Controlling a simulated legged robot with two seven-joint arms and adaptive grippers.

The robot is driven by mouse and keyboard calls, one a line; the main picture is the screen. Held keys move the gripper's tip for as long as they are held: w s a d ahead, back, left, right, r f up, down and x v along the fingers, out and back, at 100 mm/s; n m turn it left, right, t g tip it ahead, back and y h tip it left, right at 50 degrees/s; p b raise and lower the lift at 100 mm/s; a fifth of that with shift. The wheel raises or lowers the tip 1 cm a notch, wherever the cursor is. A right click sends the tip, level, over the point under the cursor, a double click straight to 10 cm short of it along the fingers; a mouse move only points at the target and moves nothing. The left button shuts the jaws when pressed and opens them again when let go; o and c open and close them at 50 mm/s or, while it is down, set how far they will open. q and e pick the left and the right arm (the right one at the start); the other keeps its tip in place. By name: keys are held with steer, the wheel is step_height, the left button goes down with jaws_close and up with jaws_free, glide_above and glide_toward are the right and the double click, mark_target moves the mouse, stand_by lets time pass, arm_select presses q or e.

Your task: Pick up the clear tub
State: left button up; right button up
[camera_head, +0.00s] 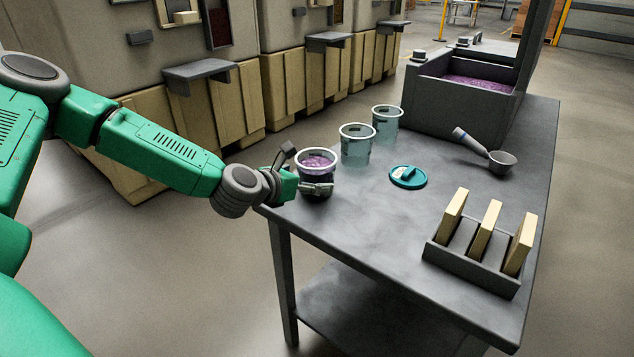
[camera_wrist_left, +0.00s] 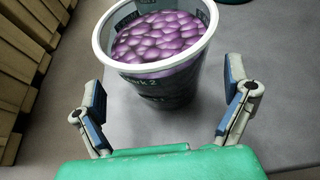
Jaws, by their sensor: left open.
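A clear tub (camera_head: 317,171) filled with purple candy stands upright near the left edge of the table. It fills the upper middle of the left wrist view (camera_wrist_left: 155,75), with its white rim and dark printing showing. My left gripper (camera_wrist_left: 165,105) is open, with one finger on each side of the near part of the tub. In the head view the left gripper (camera_head: 300,182) is at the tub's near left side. I cannot tell whether the fingers touch it. Two empty clear tubs, a nearer one (camera_head: 356,146) and a farther one (camera_head: 386,125), stand behind it.
A teal lid (camera_head: 407,177) lies on the grey table (camera_head: 360,230). A scoop (camera_head: 487,152) lies at the right, by a dark bin (camera_head: 455,112) of purple candy. A rack (camera_head: 470,266) with upright tan slabs stands at the front right. The front-left tabletop is clear.

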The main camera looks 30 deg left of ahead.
mark_target(314, 178)
arm_select(q)
steer(key=w+f, duration=0.2)
steer(key=shift+w+a+b, duration=0.3)
steer(key=shift+a+b, duration=0.05)
steer(key=shift+a, duration=0.05)
steer(key=shift+w+d, duration=0.25)
steer(key=shift+w, duration=0.05)
steer(key=shift+w+d+r, duration=0.1)
steer(key=shift+d+r, duration=0.1)
steer(key=shift+d, duration=0.3)
steer(key=shift+d+r, duration=0.2)
steer(key=shift+d, duration=0.25)
steer(key=c, duration=0.6)
steer(key=shift+a, duration=0.15)
steer(key=c, duration=0.7)
steer(key=shift+a+f, duration=0.1)
steer(key=shift+a, duration=0.2)
steer(key=shift+c, duration=0.8)
steer(key=shift+a+f, duration=0.15)
steer(key=shift+a, duration=0.2)
step_height(314, 178, up, 10)
steer(key=p, duration=0.3)
steer(key=shift+d, duration=0.2)
arm_select(e)
step_height(314, 178, up, 2)
steer(key=shift+a+r, duration=0.15)
steer(key=shift+r, duration=0.1)
